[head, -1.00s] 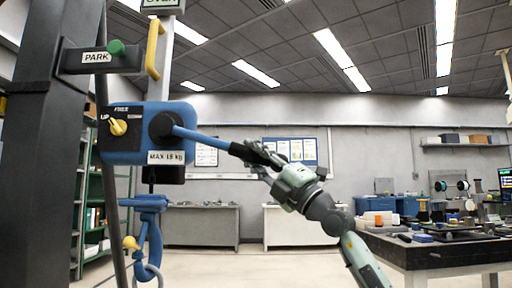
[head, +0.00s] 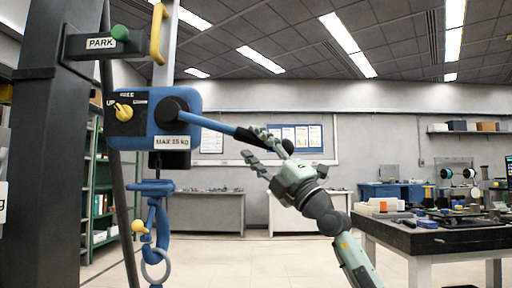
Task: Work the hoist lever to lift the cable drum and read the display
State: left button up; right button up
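The blue hoist box (head: 150,128) hangs beside a dark column, with a yellow selector knob (head: 124,112) and a "MAX 15 kg" label. Its blue hoist lever (head: 210,125) slants down to the right and ends in a black grip (head: 246,134). My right gripper (head: 257,148) is open at the grip, one finger overlapping it and the other apart below. Contact is unclear. A blue hook (head: 157,215) with a yellow catch and a pale ring hangs under the box. The cable drum is not clearly visible. My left gripper is out of view.
A "PARK" bracket (head: 101,43) with a green knob and yellow handle is above the box. The dark column (head: 45,150) fills the left. A workbench (head: 440,241) with parts and a partly cut-off screen (head: 508,168) stands right. Open floor lies between.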

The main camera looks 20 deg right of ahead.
jog(key=v, duration=1.2)
jog(key=shift+f, duration=0.1)
